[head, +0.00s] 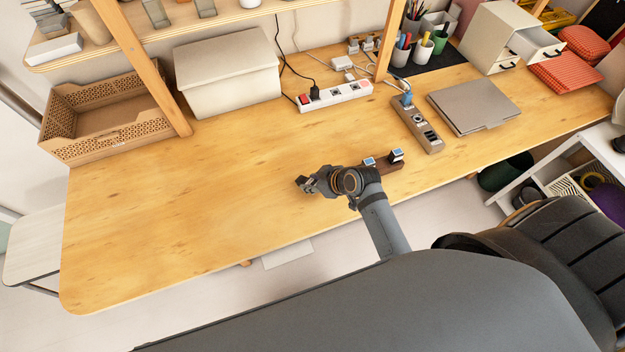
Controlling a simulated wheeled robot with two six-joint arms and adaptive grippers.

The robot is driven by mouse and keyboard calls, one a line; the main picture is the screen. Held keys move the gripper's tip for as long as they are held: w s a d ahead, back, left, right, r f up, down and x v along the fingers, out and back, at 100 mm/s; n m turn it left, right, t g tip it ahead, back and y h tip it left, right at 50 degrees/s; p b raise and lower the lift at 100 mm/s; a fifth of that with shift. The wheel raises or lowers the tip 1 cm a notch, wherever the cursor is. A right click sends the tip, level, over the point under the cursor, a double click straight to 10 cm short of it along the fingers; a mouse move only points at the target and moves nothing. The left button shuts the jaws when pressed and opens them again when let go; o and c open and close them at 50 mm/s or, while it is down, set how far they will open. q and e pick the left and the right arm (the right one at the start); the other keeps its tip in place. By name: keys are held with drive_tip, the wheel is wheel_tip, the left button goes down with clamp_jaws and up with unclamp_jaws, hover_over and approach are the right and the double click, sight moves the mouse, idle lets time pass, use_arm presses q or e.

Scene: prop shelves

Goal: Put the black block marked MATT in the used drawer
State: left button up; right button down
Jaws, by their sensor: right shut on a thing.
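My right gripper (308,184) is over the front middle of the wooden table, its fingers pointing left. It is shut on a small dark block (301,182), mostly hidden by the fingers; I cannot read any marking on it. Two small dark blocks with pale blue-white faces, one (369,161) and another (397,155), stand by a brown holder (390,166) just right of the gripper, partly behind my wrist. A white drawer unit (488,38) stands at the back right with one drawer (540,50) pulled out; its label is not legible. My left gripper is not in view.
A grey closed laptop (473,106) and a grey socket box (417,125) lie between the holder and the drawer unit. A white power strip (335,96), pen cups (422,50) and red packets (565,72) are at the back.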

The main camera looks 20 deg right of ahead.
drive_tip(key=c, duration=0.9)
unclamp_jaws()
drive_tip(key=shift+o, duration=0.2)
drive_tip(key=shift+s+d+r, duration=0.2)
drive_tip(key=shift+s+r, duration=0.05)
drive_tip(key=shift+r, duration=0.1)
drive_tip(key=v, duration=1.1)
